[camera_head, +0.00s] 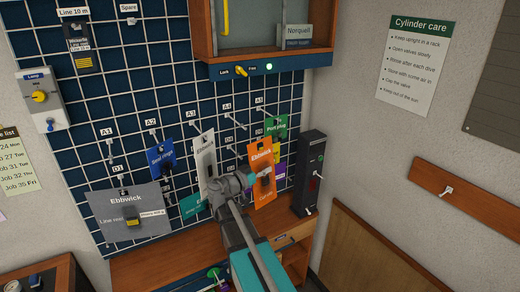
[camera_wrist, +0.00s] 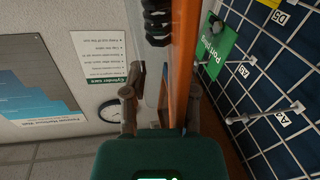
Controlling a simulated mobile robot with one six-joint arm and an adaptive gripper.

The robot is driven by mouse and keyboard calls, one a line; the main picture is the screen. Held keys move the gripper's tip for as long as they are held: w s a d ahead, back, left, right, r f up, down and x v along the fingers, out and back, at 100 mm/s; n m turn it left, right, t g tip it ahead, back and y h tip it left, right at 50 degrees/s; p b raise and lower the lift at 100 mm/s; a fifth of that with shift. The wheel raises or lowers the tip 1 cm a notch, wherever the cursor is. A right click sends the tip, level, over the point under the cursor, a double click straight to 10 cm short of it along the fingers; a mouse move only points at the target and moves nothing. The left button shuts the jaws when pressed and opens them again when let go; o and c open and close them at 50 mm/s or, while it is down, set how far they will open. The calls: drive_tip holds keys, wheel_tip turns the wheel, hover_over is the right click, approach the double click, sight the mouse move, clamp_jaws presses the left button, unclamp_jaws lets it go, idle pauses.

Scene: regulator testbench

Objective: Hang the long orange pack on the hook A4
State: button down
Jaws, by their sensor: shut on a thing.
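The long orange pack (camera_head: 262,199), marked Ebbwick, is upright and slightly tilted in front of the right part of the grid board. It also shows edge-on in the wrist view (camera_wrist: 184,55), with a clear front holding a dark coiled thing (camera_wrist: 157,22). My gripper (camera_head: 255,181) is shut on the pack at its middle; in the wrist view a finger lies on each side of it (camera_wrist: 163,100). The A4 label (camera_head: 227,106) is on the board's top row, above and left of the pack. A bare hook rod (camera_wrist: 265,112) sticks out beside the pack in the wrist view.
A green Port plug pack (camera_head: 276,125) hangs at A5, close to the orange pack. A white pack (camera_head: 204,158) hangs near A3, a blue pack (camera_head: 161,160) near A2. A black box (camera_head: 309,172) stands at the right, a cabinet (camera_head: 203,35) above.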

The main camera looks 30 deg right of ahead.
sight(260, 160)
drive_tip(key=shift+w+r+n+t+p, duration=0.35)
drive_tip(key=shift+w+r+p, duration=0.15)
drive_tip(key=shift+r, duration=0.25)
drive_tip(key=shift+w+r+n+t+p, duration=0.3)
drive_tip(key=shift+w+r+p, duration=0.2)
drive_tip(key=shift+r, duration=0.25)
drive_tip(key=shift+w, duration=0.25)
drive_tip(key=w+f+b, duration=0.1)
drive_tip(key=w, duration=0.8)
drive_tip(key=shift+f, duration=0.15)
idle(0.6)
drive_tip(key=shift+w+a, duration=0.1)
drive_tip(key=shift+w, duration=0.1)
idle(0.6)
drive_tip(key=shift+c, duration=1.5)
unclamp_jaws()
drive_tip(key=shift+f, duration=0.1)
